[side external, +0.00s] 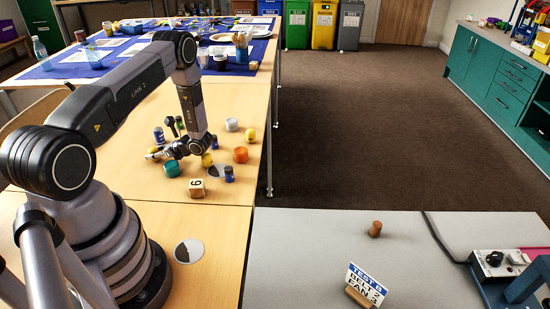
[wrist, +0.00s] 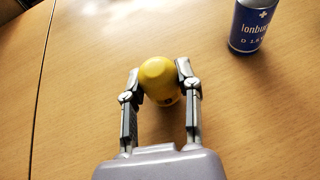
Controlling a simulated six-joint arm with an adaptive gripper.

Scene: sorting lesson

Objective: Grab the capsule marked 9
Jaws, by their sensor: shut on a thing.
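A yellow rounded capsule (wrist: 159,80) sits between the two fingers of my gripper (wrist: 160,88) in the wrist view, with a finger against each side. A small dark mark shows low on it, too small to read. In the side view my gripper (side external: 153,154) is low over the wooden table, pointing left, with the yellow capsule (side external: 154,150) at its tips. Whether the capsule touches the table is not clear. Other yellow pieces stand to the right, one by the gripper (side external: 207,160) and one farther off (side external: 250,135). No 9 can be read on any of them.
A blue labelled can (wrist: 254,24) stands just beyond the gripper to the right.

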